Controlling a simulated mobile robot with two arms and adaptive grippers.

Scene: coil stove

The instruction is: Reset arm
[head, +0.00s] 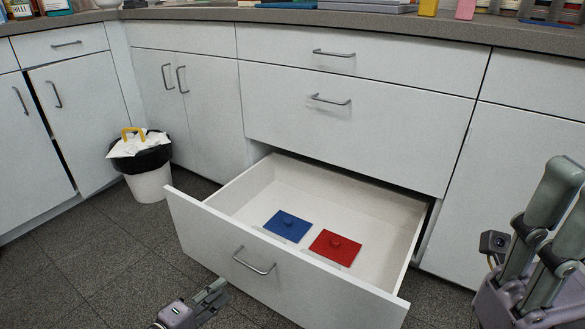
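My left gripper (208,298) is low in the head view, in front of the open drawer's left front. It is small and partly cut off by the bottom edge, and its finger gap is not clear. My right gripper (566,215) is at the right edge, with its fingers pointing up. It is partly cut off by the frame, so its opening cannot be judged. No object shows in either gripper.
A white lower drawer (245,262) stands pulled out into the room. A blue lidlike square (287,226) and a red one (335,247) lie inside. A white bin (150,184) with a black liner stands at left. Tiled floor (95,265) is clear at lower left.

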